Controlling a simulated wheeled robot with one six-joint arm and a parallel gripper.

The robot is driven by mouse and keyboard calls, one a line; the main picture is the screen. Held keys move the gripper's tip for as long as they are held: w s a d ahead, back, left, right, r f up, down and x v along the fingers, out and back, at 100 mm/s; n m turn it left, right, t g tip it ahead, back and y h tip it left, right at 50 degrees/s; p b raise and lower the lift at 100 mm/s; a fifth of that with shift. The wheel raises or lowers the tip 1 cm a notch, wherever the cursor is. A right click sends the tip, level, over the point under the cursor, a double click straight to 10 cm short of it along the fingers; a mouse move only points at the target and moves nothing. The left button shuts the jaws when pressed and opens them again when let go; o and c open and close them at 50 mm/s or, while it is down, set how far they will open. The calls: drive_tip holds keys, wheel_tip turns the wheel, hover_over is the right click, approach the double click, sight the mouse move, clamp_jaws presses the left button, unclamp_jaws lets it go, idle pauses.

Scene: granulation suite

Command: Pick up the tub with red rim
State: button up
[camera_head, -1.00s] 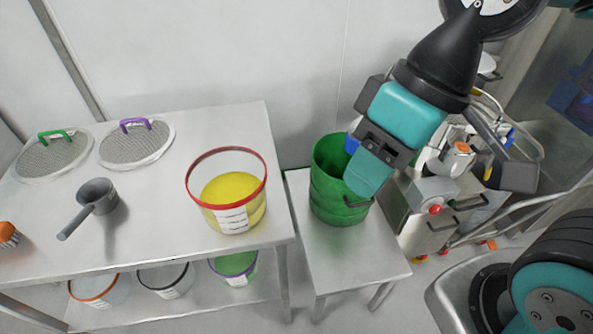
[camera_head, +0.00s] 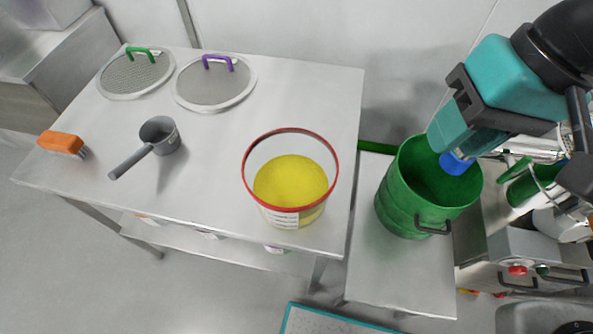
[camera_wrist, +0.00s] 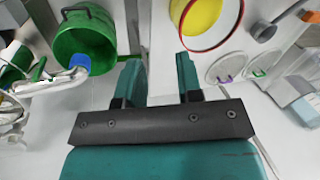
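The tub with the red rim (camera_head: 291,178) is clear, holds yellow material and has a white label. It stands upright near the front right of the white table (camera_head: 215,190). It also shows, cut off, at the top of the wrist view (camera_wrist: 205,22). My gripper (camera_head: 458,132) is right of the tub, over the green bucket (camera_head: 405,200) in the head view. In the wrist view my gripper (camera_wrist: 158,80) has two teal fingers apart with nothing between them.
The green bucket stands on a small low table (camera_head: 385,275) beside the white table. A grey scoop (camera_head: 158,135), an orange brush (camera_head: 62,144) and two round mesh lids, green-handled (camera_head: 136,72) and purple-handled (camera_head: 214,82), lie left of the tub. Steel equipment (camera_head: 520,240) stands at right.

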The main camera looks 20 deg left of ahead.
drive_tip(key=w+a+f+m+h, duration=0.1)
drive_tip(key=a+f+m, duration=0.2)
drive_tip(key=a, duration=0.3)
drive_tip(key=a+f+m+h, duration=0.1)
drive_tip(key=a+f+m, duration=0.25)
drive_tip(key=a, duration=0.25)
drive_tip(key=p, duration=0.2)
approach(323, 205)
drive_tip(key=shift+t, duration=0.3)
drive_tip(key=shift+s+a+f+p, duration=0.15)
drive_tip(key=shift+f+p, duration=0.2)
drive_tip(key=shift+f, duration=0.65)
drive_tip(key=shift+w+a+f+p, duration=0.15)
drive_tip(key=shift+f+p, duration=0.15)
drive_tip(key=shift+f, duration=0.7)
drive_tip(key=shift+s+a+f+p, duration=0.15)
drive_tip(key=shift+f+p, duration=0.2)
drive_tip(key=shift+f, duration=0.7)
clamp_jaws()
